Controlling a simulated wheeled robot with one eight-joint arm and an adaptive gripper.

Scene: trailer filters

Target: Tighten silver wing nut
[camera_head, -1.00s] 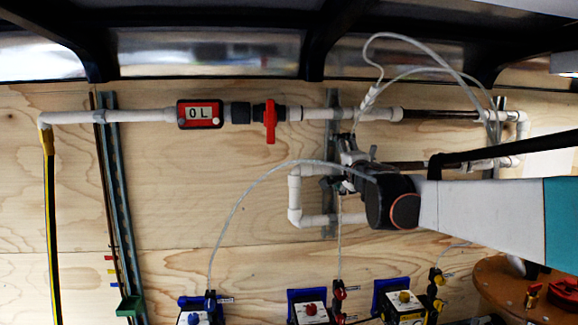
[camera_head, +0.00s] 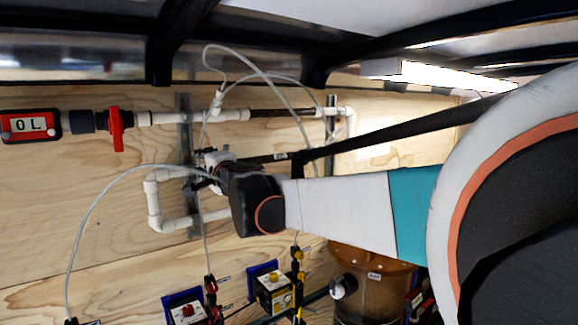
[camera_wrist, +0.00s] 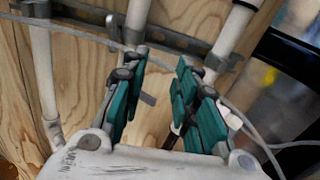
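My gripper (camera_head: 208,166) is at the pipes on the plywood wall, in front of a vertical metal strut. In the wrist view my gripper (camera_wrist: 163,63) has its two teal-padded fingers apart, with a gap between them and nothing clearly held. A metal strut (camera_wrist: 80,29) with clamps crosses behind the fingertips and holds white pipes (camera_wrist: 180,28). A small grey metal tab (camera_wrist: 148,99) shows just beside the left finger; I cannot tell whether it belongs to the silver wing nut. I cannot clearly make out the wing nut in either view.
Thin clear tubing (camera_head: 110,190) loops close around my gripper. A red-handled valve (camera_head: 116,128) and a red meter (camera_head: 30,126) reading "0 L" sit on the pipe at left. Blue-backed devices (camera_head: 185,308) and a brown tank (camera_head: 370,285) stand below.

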